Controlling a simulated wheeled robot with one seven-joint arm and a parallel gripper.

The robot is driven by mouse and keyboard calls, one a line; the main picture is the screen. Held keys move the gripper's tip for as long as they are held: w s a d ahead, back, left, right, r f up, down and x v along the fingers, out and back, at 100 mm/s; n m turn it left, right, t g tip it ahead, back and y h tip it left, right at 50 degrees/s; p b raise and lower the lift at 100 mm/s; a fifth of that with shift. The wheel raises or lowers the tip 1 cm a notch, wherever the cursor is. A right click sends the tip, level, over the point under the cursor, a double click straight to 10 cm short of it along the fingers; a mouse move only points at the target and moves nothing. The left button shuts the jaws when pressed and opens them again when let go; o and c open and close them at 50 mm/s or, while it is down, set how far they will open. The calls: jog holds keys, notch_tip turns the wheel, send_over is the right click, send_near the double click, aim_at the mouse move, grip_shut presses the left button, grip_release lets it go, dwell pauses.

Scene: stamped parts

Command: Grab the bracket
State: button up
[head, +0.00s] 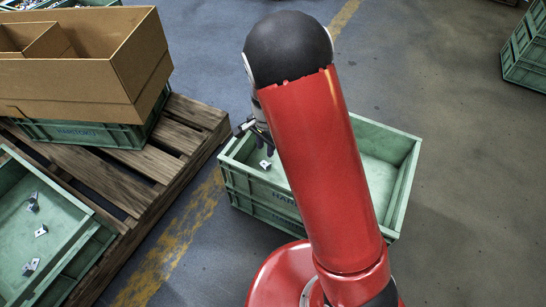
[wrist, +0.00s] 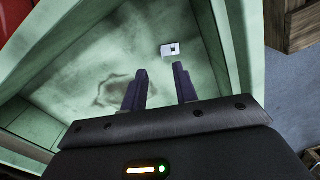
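A small light metal bracket (wrist: 170,49) lies on the floor of a green crate (wrist: 228,50), near one wall in the wrist view. In the head view the bracket (head: 265,165) shows at the left end of the crate (head: 395,190). My gripper (wrist: 160,80) is open and empty, its two dark fingers apart. It is above the crate floor, and the bracket shows beyond the fingertips, nearer the right finger. In the head view my red arm covers the middle of the crate and most of my gripper (head: 262,142).
Another green crate (head: 75,235) with several metal parts is at the lower left. A wooden pallet (head: 165,145) bears a cardboard box (head: 95,78) in a green crate. One more crate (head: 528,50) stands at the upper right. Open floor lies to the right.

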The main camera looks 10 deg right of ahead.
send_over(269, 165)
jog(key=shift+m, duration=0.4)
jog(key=f, duration=0.5)
jog(key=shift+a+f+b, duration=0.3)
jog(key=shift+a, duration=0.1)
jog(key=f, duration=0.1)
jog(key=f+b, duration=0.1)
jog(key=f, duration=0.3)
jog(key=shift+d+f+b, duration=0.15)
jog(key=shift+d+b, duration=0.15)
grip_shut()
